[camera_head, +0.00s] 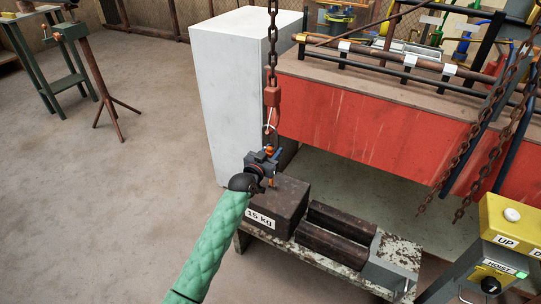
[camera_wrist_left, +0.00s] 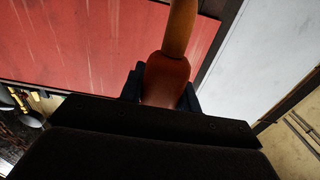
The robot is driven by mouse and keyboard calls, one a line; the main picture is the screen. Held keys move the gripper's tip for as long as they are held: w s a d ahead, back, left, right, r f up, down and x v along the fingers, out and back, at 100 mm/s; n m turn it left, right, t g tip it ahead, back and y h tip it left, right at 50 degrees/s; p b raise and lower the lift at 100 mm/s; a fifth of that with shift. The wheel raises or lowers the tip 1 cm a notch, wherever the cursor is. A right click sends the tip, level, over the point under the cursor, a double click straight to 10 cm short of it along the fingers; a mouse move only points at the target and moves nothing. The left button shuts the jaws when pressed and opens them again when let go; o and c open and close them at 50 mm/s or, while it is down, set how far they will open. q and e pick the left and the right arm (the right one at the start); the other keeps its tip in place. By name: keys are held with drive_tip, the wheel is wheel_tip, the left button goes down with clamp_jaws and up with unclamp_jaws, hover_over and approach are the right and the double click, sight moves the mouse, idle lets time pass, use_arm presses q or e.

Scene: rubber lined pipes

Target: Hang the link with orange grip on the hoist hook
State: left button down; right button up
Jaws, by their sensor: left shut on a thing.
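The hoist hook hangs from a chain (camera_head: 272,40) under a red block (camera_head: 272,96), in front of the white cabinet's right edge. Its dark lower part (camera_head: 270,130) is small. My left gripper (camera_head: 268,154) is just below the hook and above a dark 15 kg weight (camera_head: 290,200). It is shut on the orange grip (camera_wrist_left: 166,80) of the link, which fills the space between the fingers in the left wrist view. An orange-brown bar (camera_wrist_left: 180,30) rises from the grip out of that frame. I cannot tell whether link and hook touch. My right gripper is not in view.
The weight stands on a low bench (camera_head: 310,257) beside dark bars (camera_head: 335,235). A white cabinet (camera_head: 235,90) stands behind, left of a red-sided pipe table (camera_head: 370,130). Loose chains (camera_head: 490,120) and a yellow hoist control box (camera_head: 510,215) are at right. Floor at left is open.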

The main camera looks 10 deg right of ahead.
use_arm(q)
drive_tip(key=shift+w+d+f+b, duration=0.35)
drive_tip(key=shift+w+d+f, duration=0.15)
drive_tip(key=shift+w, duration=0.2)
drive_tip(key=shift+f, duration=0.1)
idle(0.4)
